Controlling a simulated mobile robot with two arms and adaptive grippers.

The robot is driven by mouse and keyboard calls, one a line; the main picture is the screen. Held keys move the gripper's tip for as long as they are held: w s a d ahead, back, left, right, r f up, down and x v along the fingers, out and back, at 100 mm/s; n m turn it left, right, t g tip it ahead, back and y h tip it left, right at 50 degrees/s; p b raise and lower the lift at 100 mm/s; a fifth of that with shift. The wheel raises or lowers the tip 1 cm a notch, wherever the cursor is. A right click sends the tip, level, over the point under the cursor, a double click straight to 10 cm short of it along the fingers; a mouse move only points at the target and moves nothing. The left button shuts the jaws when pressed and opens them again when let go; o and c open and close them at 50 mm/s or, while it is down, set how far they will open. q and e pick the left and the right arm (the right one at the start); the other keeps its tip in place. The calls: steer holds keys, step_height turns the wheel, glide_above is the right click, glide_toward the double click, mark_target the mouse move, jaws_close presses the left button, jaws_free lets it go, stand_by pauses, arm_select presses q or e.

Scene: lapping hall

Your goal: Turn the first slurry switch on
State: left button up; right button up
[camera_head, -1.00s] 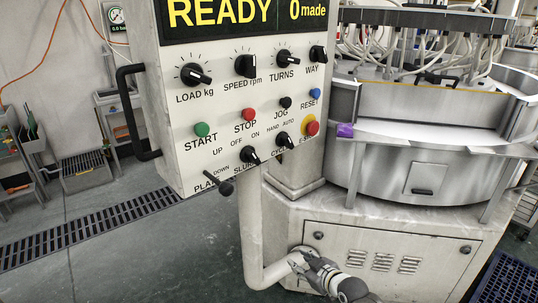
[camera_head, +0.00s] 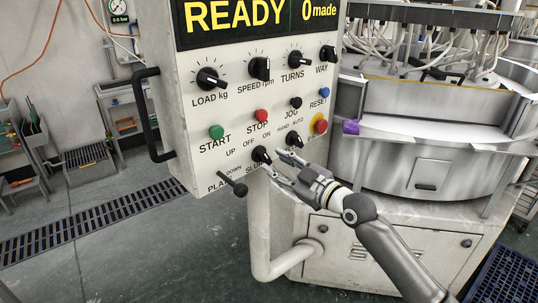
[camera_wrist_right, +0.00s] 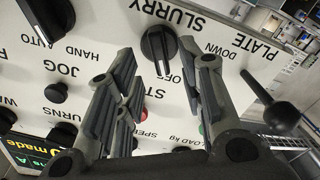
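The slurry switch (camera_head: 261,155) is a black rotary knob low on the pale control panel, under the words OFF and ON. It also shows in the right wrist view (camera_wrist_right: 159,47), with its pale pointer line toward the picture's bottom, slightly toward OFF; ON is hidden there. My right gripper (camera_head: 281,163) is just right of the knob in the head view. In the wrist view its open fingers (camera_wrist_right: 166,60) are either side of the knob; no contact is clear. My left gripper is out of view.
A black PLATEN lever (camera_head: 236,185) sticks out left of the switch. The CYCLE knob (camera_head: 294,139) and red emergency button (camera_head: 320,125) are close on the right. A black handle (camera_head: 150,115) projects from the panel's left side. The lapping machine (camera_head: 420,165) stands behind.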

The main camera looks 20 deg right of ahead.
mark_target(268, 159)
steer(key=shift+p+x, duration=0.4)
steer(key=shift+x, duration=1.7)
jaws_close()
